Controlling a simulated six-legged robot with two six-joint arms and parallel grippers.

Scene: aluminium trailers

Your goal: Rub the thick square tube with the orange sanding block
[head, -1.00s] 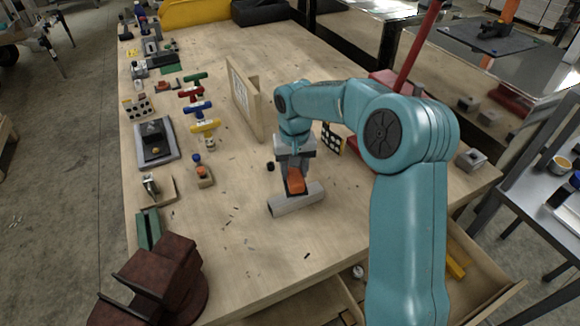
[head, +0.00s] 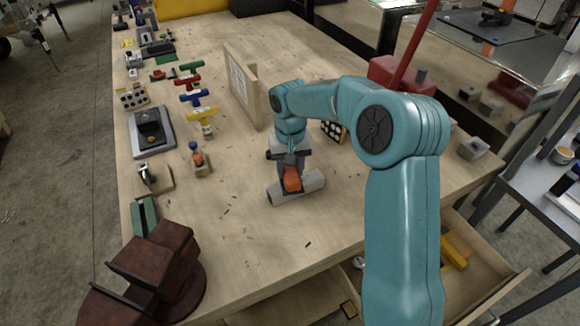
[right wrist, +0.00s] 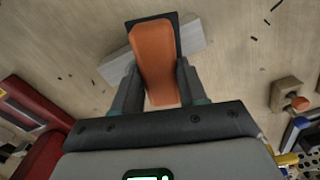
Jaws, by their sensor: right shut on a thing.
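The thick square tube (head: 313,183) is grey and lies on the wooden bench in the head view. In the right wrist view the tube (right wrist: 192,38) shows on both sides of the block. My right gripper (head: 291,176) is shut on the orange sanding block (head: 292,180), over the middle of the tube. In the right wrist view the orange block (right wrist: 153,58), with a dark base, sits between the fingers and covers part of the tube. Whether the base touches the tube cannot be told. My left gripper is not in view.
A brown-red vise (head: 160,268) stands at the front left of the bench. Coloured T-handled tools (head: 201,115) stand in a row on the left. An upright wooden board (head: 240,88) is behind the arm. Bare bench with dark shavings lies left of the tube.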

